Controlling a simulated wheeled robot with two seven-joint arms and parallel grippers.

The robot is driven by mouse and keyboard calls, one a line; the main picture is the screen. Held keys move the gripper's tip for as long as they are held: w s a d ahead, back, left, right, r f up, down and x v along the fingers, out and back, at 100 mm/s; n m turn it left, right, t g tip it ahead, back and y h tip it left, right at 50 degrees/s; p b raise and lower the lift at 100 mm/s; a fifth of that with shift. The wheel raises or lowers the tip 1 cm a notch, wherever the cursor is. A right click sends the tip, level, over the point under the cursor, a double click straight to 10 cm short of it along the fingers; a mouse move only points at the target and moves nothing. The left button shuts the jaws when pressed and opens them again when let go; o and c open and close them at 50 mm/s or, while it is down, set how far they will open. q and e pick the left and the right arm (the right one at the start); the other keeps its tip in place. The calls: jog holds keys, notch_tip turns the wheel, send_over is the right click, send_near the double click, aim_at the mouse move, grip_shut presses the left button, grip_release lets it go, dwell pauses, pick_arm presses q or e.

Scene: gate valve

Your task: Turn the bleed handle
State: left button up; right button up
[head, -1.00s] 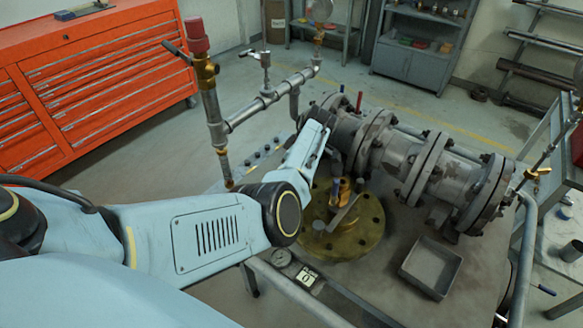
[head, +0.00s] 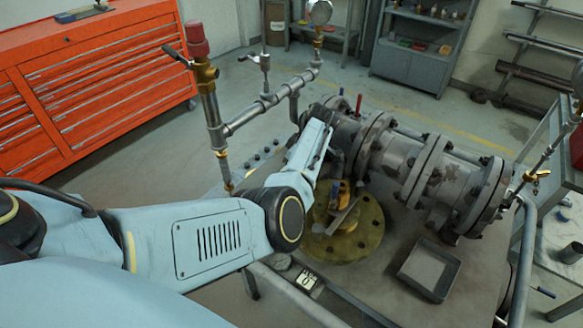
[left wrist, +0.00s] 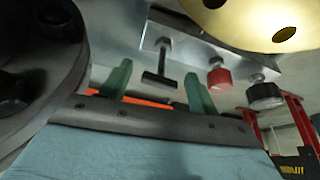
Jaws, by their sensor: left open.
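In the left wrist view a black T-shaped handle (left wrist: 160,78) on a short stem, which looks like the bleed handle, hangs from a grey metal block (left wrist: 190,45). My left gripper (left wrist: 158,88) is open. Its two green fingers stand apart, one on each side of the handle in the picture; I see no clear contact. A red knob (left wrist: 218,78) and a black knob (left wrist: 265,93) sit to the right of the handle. In the head view my left arm reaches to the near side of the flanged valve body (head: 400,160); its gripper and the handle are hidden there. My right gripper is out of view.
A round brass flange (head: 365,225) lies beside my left forearm; a brass disc with holes (left wrist: 265,20) shows above the knobs. A pipe stand with a red cap (head: 197,40) rises at left. A grey tray (head: 430,268) sits right. An orange tool chest (head: 90,85) stands behind.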

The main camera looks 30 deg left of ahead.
pick_arm(q)
jog(key=p+v, duration=0.1)
jog(key=v, duration=1)
jog(key=shift+d+r, duration=0.2)
jog(key=shift+r, duration=0.05)
